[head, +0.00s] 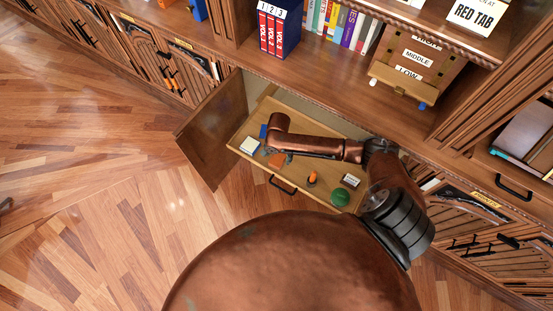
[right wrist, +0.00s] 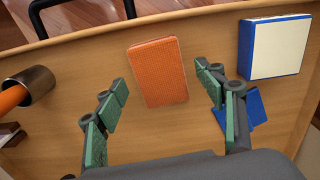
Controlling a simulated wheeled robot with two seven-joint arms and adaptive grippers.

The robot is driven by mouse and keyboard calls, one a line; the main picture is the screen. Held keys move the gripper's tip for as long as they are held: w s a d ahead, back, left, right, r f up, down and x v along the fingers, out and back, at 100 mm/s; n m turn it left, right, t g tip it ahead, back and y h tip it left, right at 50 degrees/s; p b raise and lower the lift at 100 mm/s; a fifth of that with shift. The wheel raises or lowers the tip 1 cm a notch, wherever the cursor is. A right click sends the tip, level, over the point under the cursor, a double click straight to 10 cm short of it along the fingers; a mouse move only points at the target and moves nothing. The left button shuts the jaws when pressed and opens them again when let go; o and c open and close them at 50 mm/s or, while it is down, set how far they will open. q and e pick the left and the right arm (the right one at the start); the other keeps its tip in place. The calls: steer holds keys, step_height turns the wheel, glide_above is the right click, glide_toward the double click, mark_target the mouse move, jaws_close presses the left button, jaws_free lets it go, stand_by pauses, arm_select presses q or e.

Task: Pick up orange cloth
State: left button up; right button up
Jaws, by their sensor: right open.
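The orange cloth (right wrist: 158,71) is a flat, textured, rectangular piece lying on the wooden floor of the pulled-out drawer. In the head view the cloth (head: 276,160) shows partly beside my right arm's end. My right gripper (right wrist: 164,88) is open above the drawer floor, its green-padded fingers apart on either side of the cloth's near part. Nothing is held between them. In the head view my right gripper (head: 274,153) is mostly hidden under my own arm.
The drawer (head: 318,199) also holds a blue-and-white block (right wrist: 275,47), a blue piece (right wrist: 240,110) partly behind the right-hand finger, a cup with an orange item (right wrist: 38,82), a green round object (head: 340,197) and a small labelled box (head: 350,181). An open cabinet door (head: 212,130) stands left.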

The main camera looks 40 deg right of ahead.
steer(key=shift+f, duration=0.35)
steer(key=shift+r, duration=0.1)
steer(key=shift+c, duration=0.5)
steer(key=c, duration=0.9)
steer(key=shift+c, duration=0.2)
